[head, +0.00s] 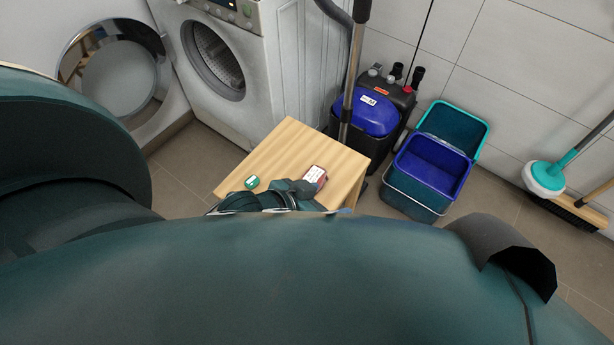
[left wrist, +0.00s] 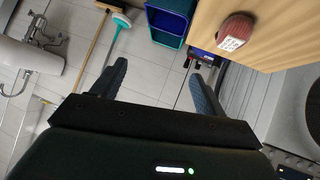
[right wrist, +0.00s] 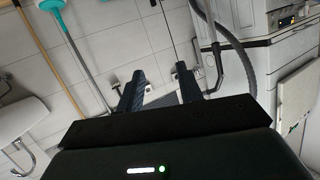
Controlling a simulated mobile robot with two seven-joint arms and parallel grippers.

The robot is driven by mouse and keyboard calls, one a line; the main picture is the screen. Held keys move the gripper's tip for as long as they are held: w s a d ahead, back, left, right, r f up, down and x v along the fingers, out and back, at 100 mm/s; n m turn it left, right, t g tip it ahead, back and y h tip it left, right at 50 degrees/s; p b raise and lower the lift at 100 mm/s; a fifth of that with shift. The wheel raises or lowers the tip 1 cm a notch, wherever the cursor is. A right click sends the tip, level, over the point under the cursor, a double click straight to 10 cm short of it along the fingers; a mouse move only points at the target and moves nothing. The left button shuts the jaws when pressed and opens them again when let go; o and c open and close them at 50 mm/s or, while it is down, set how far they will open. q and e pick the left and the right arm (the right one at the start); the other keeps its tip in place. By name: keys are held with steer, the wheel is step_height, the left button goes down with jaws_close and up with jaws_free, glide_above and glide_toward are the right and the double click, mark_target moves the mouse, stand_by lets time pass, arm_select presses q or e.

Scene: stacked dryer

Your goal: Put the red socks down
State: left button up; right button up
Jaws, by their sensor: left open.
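The red socks (head: 315,175), a small bundle with a white label, lie on the wooden table top (head: 290,150). They also show in the left wrist view (left wrist: 236,33), on the wood and outside the fingers. My left gripper (head: 298,188) is low over the table's near edge, close beside the socks in the head view. Its fingers (left wrist: 160,82) are apart and nothing is between them. My right gripper (right wrist: 158,88) shows in the right wrist view with its fingers apart and empty. My own body hides the table's near side.
A small green thing (head: 251,182) with a white patch is on the table. A washing machine (head: 240,70) stands behind left. A blue-and-black vacuum (head: 365,115) and blue and teal buckets (head: 432,165) stand right of the table. A mop and broom (head: 545,178) lean further right.

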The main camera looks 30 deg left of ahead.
arm_select(q)
steer(key=s+a+r+t, duration=0.1)
steer(key=s+r+t, duration=0.2)
steer(key=r, duration=0.4)
steer(key=shift+s+t+y, duration=0.3)
steer(key=shift+s+t, duration=0.1)
steer(key=shift+t, duration=0.4)
